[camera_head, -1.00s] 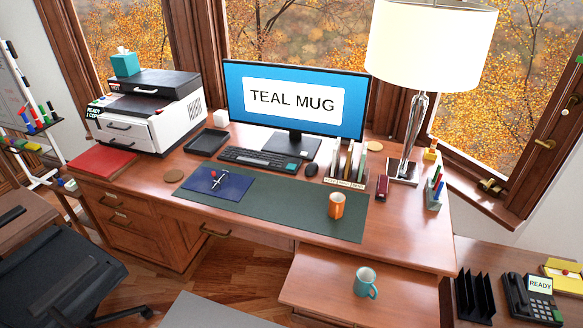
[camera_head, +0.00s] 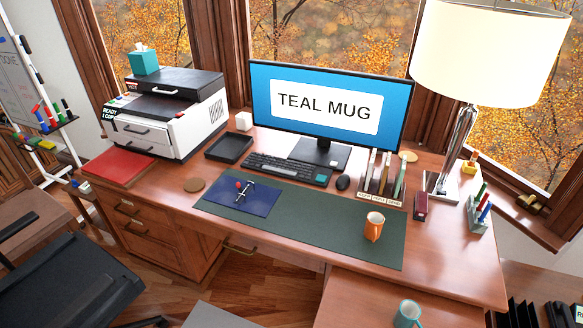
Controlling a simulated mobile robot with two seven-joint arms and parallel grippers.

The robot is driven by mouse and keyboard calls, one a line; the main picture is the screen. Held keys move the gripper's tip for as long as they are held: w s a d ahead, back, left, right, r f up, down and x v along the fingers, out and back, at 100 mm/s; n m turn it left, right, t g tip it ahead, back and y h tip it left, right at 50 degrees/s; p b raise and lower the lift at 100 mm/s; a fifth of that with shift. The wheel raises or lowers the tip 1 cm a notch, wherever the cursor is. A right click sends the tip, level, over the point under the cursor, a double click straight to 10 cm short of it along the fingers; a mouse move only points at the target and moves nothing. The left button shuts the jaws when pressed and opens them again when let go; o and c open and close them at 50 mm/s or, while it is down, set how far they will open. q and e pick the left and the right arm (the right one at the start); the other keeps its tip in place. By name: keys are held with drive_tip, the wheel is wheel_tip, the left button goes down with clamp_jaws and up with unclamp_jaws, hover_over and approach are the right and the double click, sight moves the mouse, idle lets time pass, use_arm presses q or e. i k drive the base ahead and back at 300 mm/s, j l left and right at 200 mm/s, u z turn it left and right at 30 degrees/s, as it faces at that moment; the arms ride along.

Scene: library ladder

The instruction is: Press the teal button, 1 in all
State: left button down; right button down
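I cannot make out a clearly separate teal button. A small teal patch (camera_head: 321,178) shows at the right end of the black keyboard (camera_head: 283,167), too small to tell if it is a button. The white and black printer (camera_head: 170,122) at the back left has a small panel reading READY 1 COPY (camera_head: 110,113); any button colours there are too small to tell. The monitor (camera_head: 328,105) reads TEAL MUG. A teal mug (camera_head: 408,314) stands at the bottom edge, partly cut off. Neither of my grippers is in view.
An orange mug (camera_head: 373,228) stands on the green desk mat (camera_head: 315,228). A teal tissue box (camera_head: 144,61) sits on the printer. A tall lamp (camera_head: 490,50) stands at the right. A black chair (camera_head: 65,280) is at the lower left.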

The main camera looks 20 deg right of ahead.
sight(322, 179)
drive_tip(key=i+j, duration=0.15)
drive_tip(key=i, duration=0.3)
drive_tip(key=i+j+z, duration=0.1)
drive_tip(key=i, duration=0.35)
drive_tip(key=i+j+z, duration=0.1)
drive_tip(key=i, duration=0.3)
drive_tip(key=i+j+z, duration=0.45)
drive_tip(key=z, duration=0.15)
drive_tip(key=i, duration=0.1)
